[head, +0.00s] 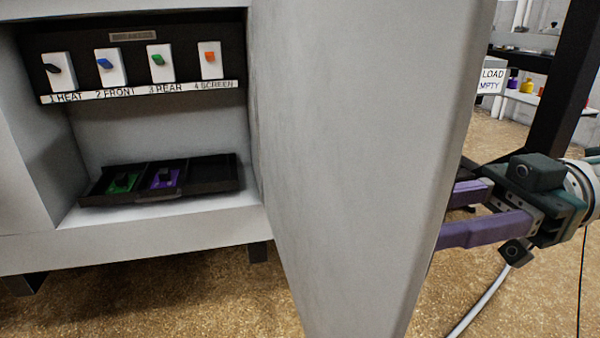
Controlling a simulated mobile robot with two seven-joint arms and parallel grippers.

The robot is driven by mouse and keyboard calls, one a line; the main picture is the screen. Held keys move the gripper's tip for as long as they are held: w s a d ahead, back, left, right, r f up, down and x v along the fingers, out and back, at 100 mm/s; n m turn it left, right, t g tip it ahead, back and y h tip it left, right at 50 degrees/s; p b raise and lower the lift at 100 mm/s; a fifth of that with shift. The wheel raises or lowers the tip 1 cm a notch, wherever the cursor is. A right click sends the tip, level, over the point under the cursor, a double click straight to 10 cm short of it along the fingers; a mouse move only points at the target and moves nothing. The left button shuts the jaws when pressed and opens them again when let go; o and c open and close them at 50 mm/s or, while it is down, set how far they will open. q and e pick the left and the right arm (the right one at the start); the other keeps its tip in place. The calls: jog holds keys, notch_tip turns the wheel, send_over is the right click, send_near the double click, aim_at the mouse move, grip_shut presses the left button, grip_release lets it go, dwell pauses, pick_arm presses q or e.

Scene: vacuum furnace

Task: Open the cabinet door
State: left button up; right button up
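The grey cabinet door (350,150) stands swung out from the cabinet (130,240), hinged at the right side of its opening. The inside of the cabinet shows. My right gripper (450,215) reaches in from the right, on the far side of the door. Its two purple fingers are spaced apart, but their tips are hidden behind the door edge. I cannot see the handle or whether the fingers hold anything. My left gripper is not in the head view.
Inside are several breaker switches (110,67) above a label strip (150,92). A black tray (212,182) with a green piece (123,182) and a purple piece (166,179) lies below. A dark post (566,90) stands at right. Floor shows below the cabinet.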

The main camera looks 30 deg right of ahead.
jog(key=shift+o, duration=0.3)
jog(key=b+v, duration=0.2)
jog(key=v, duration=0.8)
